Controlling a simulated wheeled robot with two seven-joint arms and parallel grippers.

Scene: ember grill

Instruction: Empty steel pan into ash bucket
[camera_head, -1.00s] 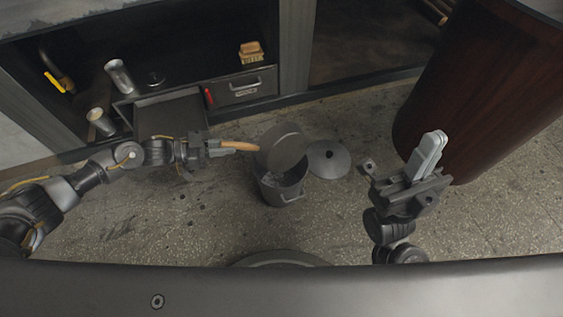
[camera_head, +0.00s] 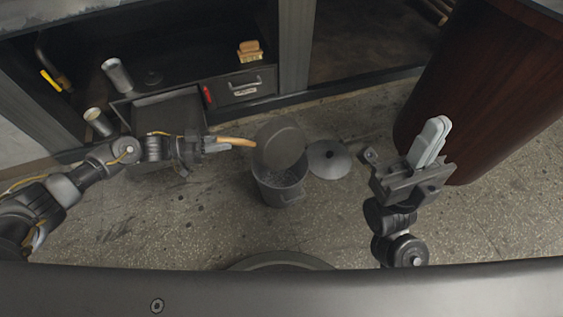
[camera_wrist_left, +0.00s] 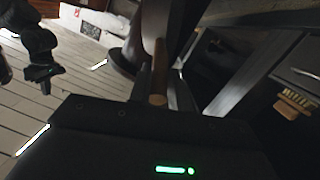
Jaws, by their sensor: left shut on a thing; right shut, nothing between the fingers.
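My left gripper (camera_head: 208,147) is shut on the wooden handle (camera_head: 236,142) of the steel pan (camera_head: 281,146). The pan is grey and held tilted over the ash bucket (camera_head: 289,195), its body covering the back of the bucket's mouth. Grey ash-like material shows inside the bucket below the pan. In the left wrist view the handle (camera_wrist_left: 157,98) runs up between the fingers. My right gripper (camera_head: 426,147) is shut and empty, held up to the right of the bucket.
A round grey lid (camera_head: 329,160) lies on the floor to the right of the bucket. Behind stand an open drawer (camera_head: 170,112), metal cylinders (camera_head: 117,75) and a brush (camera_head: 250,51). A dark wooden cylinder-like body (camera_head: 470,95) stands at right. Floor in front is clear.

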